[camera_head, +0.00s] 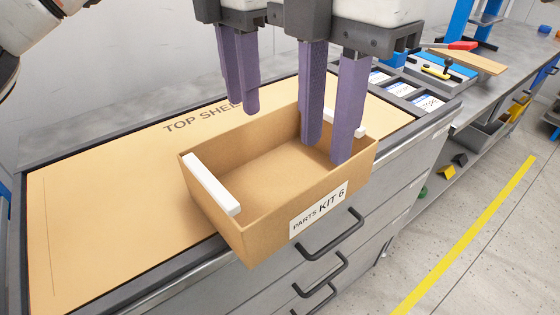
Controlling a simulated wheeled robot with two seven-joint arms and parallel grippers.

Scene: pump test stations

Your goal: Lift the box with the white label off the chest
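The box with the white label (278,218) is an open tan box whose front label reads "PARTS KIT 6". A white grip bar (210,184) tops its left wall and another (361,129) its right wall. The box is at the front edge of the chest (110,205), its front overlapping the drawers in the picture; I cannot tell whether its base touches the top. My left gripper (243,105) is open and empty, over the box's back edge. My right gripper (328,153) is open at the right end, its fingers partly hiding the right bar; contact is unclear.
The chest's tan top, marked "TOP SHELF", is clear to the left. Drawer handles (330,237) stick out in front. A yellow line (465,235) crosses the floor.

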